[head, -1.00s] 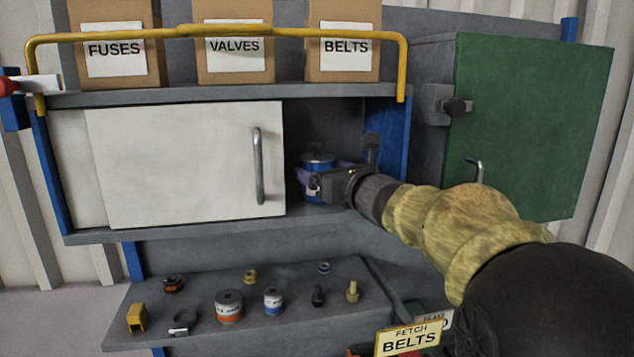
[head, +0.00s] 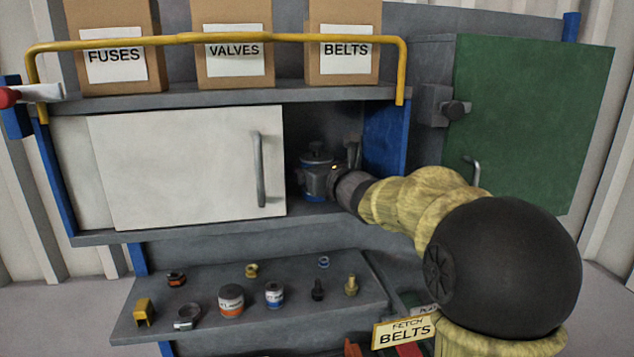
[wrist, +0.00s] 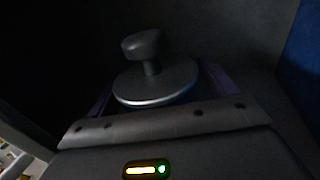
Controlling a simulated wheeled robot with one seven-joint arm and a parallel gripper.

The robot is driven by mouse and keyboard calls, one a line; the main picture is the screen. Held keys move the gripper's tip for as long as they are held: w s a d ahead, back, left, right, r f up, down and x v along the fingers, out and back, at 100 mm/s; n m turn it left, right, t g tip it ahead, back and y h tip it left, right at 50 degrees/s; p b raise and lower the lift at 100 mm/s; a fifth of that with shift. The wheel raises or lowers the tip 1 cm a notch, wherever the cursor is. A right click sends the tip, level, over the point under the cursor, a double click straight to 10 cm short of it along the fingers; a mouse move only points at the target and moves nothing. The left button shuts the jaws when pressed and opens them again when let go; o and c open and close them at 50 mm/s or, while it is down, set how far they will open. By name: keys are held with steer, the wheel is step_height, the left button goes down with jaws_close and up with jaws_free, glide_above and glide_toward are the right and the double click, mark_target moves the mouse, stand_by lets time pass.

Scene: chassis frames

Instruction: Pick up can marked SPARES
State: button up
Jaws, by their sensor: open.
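A blue can (head: 317,160) with a dark lid and knob stands upright inside the cabinet, in the opening right of the white sliding door. Its label is hidden, so I cannot read SPARES on it. My gripper (head: 312,183) reaches in from the right and is at the can, covering much of its body. In the wrist view the can's round lid (wrist: 155,82) and knob stand just beyond the palm. The open fingers of my gripper (wrist: 160,98) show as purple strips on either side of the can. Contact with the can cannot be made out.
The white sliding door (head: 185,168) covers the cabinet's left part. A blue side wall (head: 385,140) bounds the opening at right, beside an open green door (head: 530,125). A yellow rail (head: 220,37) runs above. A lower shelf (head: 210,268) holds several small parts and cans.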

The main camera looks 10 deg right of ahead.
mark_target(318, 152)
steer(key=shift+r, duration=0.1)
steer(key=c, duration=1.5)
steer(key=shift+o, duration=0.2)
steer(key=shift+r, duration=0.1)
steer(key=shift+r+b, duration=0.6)
steer(key=shift+r, duration=1.05)
steer(key=b+v, duration=0.6)
steer(key=v, duration=1.2)
steer(key=shift+b, duration=0.3)
